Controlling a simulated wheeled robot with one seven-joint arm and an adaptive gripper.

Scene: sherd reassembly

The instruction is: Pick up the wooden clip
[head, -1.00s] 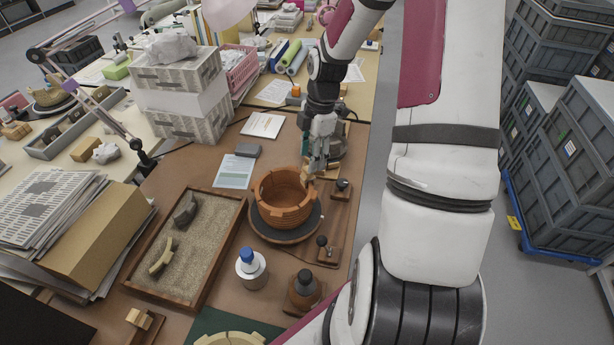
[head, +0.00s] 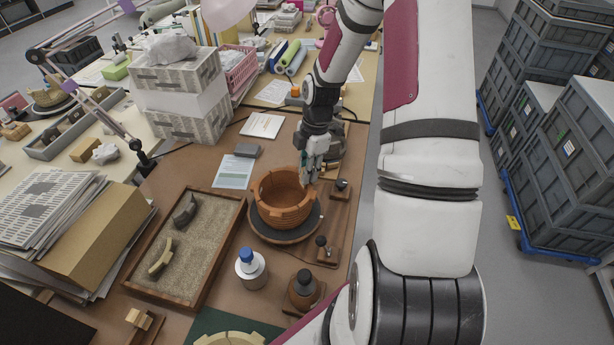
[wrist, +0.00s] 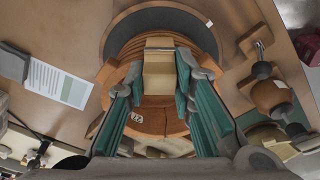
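The wooden clip (wrist: 158,72) is a pale block with a metal rod across it. In the wrist view it lies between the fingertips of my gripper (wrist: 160,62), in front of the terracotta pot (wrist: 155,118). The teal finger pads stand close on both sides of it; I cannot tell whether both touch it. In the head view my gripper (head: 309,178) points down at the right rim of the pot (head: 284,205), and its fingers hide most of the clip. The pot stands on a dark round turntable (head: 262,232).
Small wooden stands with dark knobs (head: 327,252) are right of the pot. A white bottle with a blue cap (head: 251,270) and a brown bottle (head: 303,290) stand in front. A sand tray (head: 208,284) with sherds is left. Another wooden piece (head: 139,318) is at front left.

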